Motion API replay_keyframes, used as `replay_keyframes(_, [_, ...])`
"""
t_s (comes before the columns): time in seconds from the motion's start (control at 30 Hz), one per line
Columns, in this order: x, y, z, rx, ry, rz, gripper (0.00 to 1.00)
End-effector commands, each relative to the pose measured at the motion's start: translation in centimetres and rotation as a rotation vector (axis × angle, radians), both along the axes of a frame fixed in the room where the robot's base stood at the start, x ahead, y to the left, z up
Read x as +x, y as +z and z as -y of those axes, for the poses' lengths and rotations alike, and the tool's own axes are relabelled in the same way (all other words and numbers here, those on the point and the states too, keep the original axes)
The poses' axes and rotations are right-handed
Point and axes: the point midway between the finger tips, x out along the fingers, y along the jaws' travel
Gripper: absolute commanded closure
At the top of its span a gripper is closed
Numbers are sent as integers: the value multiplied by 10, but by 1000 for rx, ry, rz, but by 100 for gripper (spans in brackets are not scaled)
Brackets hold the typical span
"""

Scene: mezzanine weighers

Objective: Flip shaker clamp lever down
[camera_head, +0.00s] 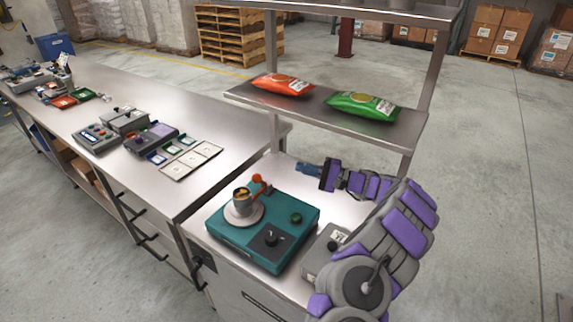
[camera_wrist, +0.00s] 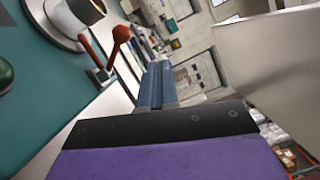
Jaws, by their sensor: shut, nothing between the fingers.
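The shaker (camera_head: 255,252) is a teal box on the near steel bench, with a dark knob (camera_head: 270,238) and a green button (camera_head: 296,218) on top. A metal cup (camera_head: 242,203) stands on its round pale plate. The red clamp lever (camera_head: 258,181) with a ball end rises beside the cup at the shaker's back edge; it also shows in the wrist view (camera_wrist: 119,36), pointing up. My gripper (camera_head: 302,168) is shut and empty, to the right of the lever and apart from it. Its blue fingers (camera_wrist: 155,85) show in the wrist view.
A grey box (camera_head: 322,256) sits right of the shaker, close to my arm. A steel shelf above holds an orange bag (camera_head: 283,84) and a green bag (camera_head: 362,106); its posts stand behind my gripper. The long bench at left carries scales and trays.

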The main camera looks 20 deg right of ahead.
Motion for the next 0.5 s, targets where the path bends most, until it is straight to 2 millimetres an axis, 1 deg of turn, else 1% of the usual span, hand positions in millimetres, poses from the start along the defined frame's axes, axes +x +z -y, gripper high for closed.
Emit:
replay_keyframes(0.1, [-10, 4, 10, -3, 2, -1, 100])
replay_keyframes(0.2, [-16, 5, 16, -4, 3, 0, 100])
replay_keyframes(0.4, [-19, 4, 24, -3, 0, -2, 100])
replay_keyframes(0.5, [-20, 3, 26, -2, 0, -1, 100])
